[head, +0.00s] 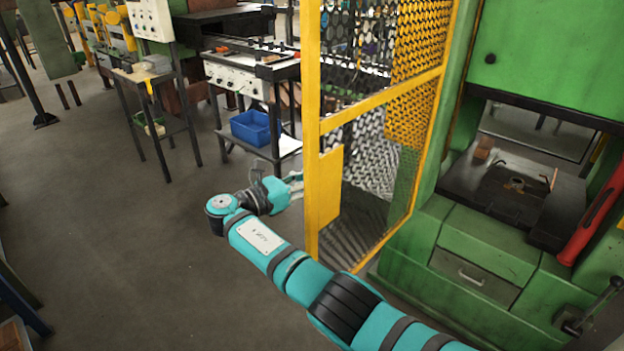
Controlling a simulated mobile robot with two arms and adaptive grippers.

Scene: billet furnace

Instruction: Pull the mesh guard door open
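The mesh guard door (375,98) has a yellow frame and stands upright in the middle of the head view, left of the green machine. A yellow plate (331,186) sits on its near left post. My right arm, teal, comes in from the lower right and passes in front of the door's lower part. My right gripper (293,186) is at the left edge of the door's post, at about the height of the plate. Its fingertips are small and partly hidden by the post, so I cannot tell if they touch or hold it. My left gripper is not in view.
The green machine (470,240) with a dark bed and drawer fills the right side. A red handle (592,215) sticks out there. A bench with a blue bin (255,128) stands behind the gripper. A small table (150,75) is further left.

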